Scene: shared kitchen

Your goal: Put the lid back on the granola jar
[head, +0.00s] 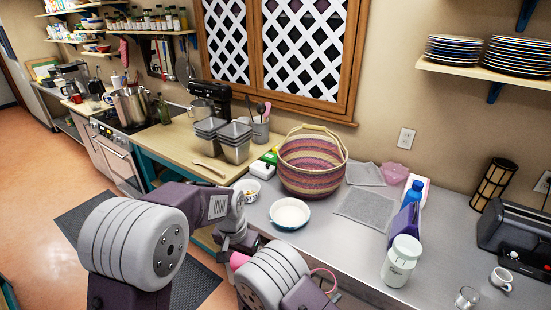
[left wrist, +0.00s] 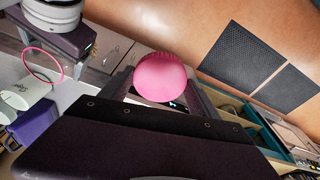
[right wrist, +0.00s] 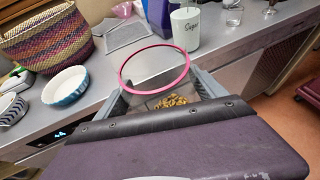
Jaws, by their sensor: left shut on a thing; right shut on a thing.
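The round pink lid (left wrist: 160,76) is held between the fingers of my left gripper (left wrist: 160,98), which is shut on it. In the head view the lid (head: 238,261) shows as a small pink patch beside my right arm. The clear granola jar has a pink rim (right wrist: 122,75) and granola (right wrist: 172,101) at its bottom; its mouth is uncovered. My right gripper (right wrist: 163,96) is shut on the jar in front of the counter edge. In the head view my arm hides most of the jar, and only its rim (head: 334,274) shows. Lid and jar are apart.
A white sugar canister (head: 401,262), a purple box (head: 403,225) and a blue bottle (head: 413,193) stand on the grey counter. A white pie dish (head: 290,214) and woven basket (head: 312,165) stand further left.

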